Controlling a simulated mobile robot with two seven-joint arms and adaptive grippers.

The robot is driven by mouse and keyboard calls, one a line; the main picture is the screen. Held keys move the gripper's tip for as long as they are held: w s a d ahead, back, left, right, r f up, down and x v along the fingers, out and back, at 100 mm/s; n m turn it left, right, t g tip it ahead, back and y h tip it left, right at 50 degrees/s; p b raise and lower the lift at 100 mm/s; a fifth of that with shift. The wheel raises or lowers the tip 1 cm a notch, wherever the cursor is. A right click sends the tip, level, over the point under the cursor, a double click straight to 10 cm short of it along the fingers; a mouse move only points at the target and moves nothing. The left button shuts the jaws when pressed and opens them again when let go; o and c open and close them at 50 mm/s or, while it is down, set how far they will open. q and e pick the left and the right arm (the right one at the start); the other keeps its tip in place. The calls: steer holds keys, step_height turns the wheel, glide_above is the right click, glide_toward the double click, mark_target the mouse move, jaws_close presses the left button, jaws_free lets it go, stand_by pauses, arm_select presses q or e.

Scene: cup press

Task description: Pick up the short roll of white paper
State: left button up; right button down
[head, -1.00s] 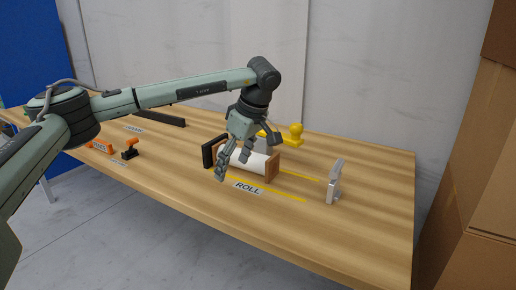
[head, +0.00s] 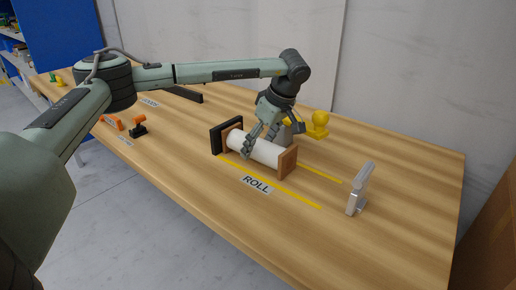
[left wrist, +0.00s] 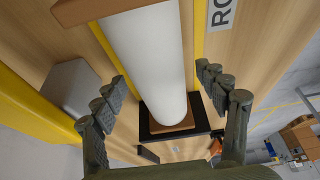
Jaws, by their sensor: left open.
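The white paper roll (head: 254,148) lies on its side between two brown wooden end blocks on the table. A black plate (head: 226,137) stands at its left end. My left gripper (head: 262,140) is over the roll, pointing down, with its fingers on either side of it. In the left wrist view the roll (left wrist: 150,60) runs between the spread fingers (left wrist: 160,100), with a gap on each side. The gripper is open and holds nothing. My right gripper is not in view.
A yellow knobbed object (head: 319,124) and a grey block (head: 285,134) stand behind the roll. A silver upright device (head: 359,189) stands to the right. Yellow lines and a ROLL label (head: 256,184) mark the table in front. Orange and black items (head: 138,127) sit at left.

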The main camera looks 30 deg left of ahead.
arm_select(q)
steer(key=shift+a+f, duration=0.2)
steer(key=shift+f, duration=0.4)
steer(key=shift+r, duration=0.1)
steer(key=c, duration=1.6)
